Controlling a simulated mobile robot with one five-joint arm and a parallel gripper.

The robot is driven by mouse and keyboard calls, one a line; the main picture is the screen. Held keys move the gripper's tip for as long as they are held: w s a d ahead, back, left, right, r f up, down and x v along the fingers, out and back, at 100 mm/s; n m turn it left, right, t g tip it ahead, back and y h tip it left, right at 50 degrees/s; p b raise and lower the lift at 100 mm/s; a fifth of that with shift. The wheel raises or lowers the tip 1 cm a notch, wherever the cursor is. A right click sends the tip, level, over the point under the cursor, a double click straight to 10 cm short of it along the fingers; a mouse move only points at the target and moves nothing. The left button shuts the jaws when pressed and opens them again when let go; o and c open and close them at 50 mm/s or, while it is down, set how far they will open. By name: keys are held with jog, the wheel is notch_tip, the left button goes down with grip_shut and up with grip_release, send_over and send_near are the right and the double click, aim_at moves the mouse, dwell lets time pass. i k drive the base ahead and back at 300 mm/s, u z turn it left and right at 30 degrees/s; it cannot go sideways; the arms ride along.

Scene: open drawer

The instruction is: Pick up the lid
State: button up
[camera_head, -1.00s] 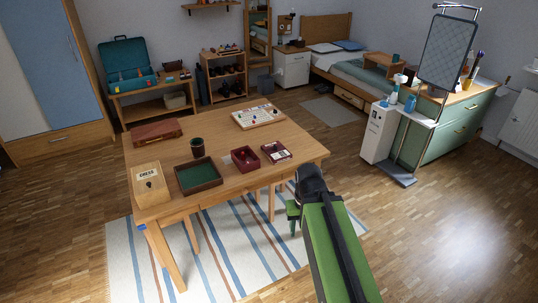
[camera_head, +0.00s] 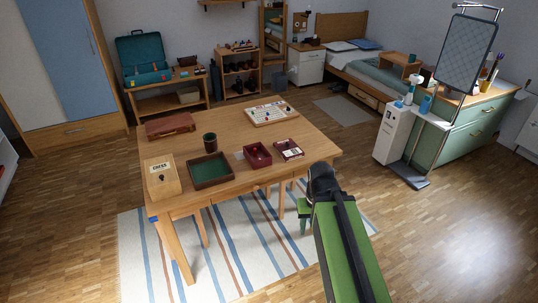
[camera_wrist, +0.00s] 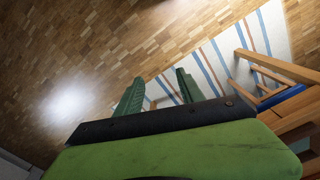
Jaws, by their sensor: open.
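I cannot tell for sure which piece is the lid. The light wooden chess box (camera_head: 162,184) at the table's left front has a top with a dark knob. A flat dark red piece with a patterned face (camera_head: 289,149) lies right of a small open red box (camera_head: 257,160). My gripper (camera_wrist: 160,80) is open and empty in the wrist view, its two green fingers apart over floor and striped rug. In the head view, my gripper (camera_head: 304,214) is low by the table's right front side, partly hidden by my arm, away from these pieces.
The wooden table (camera_head: 232,178) also holds a green-lined tray (camera_head: 211,184), a dark cup (camera_head: 210,142), a brown case (camera_head: 170,125) and a game board (camera_head: 270,118). The striped rug (camera_head: 240,275) lies below.

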aim_at(287, 149)
jog(key=z, duration=1.1)
jog(key=i, duration=0.85)
jog(key=u, duration=2.5)
jog(key=i, duration=1.5)
jog(key=z, duration=0.05)
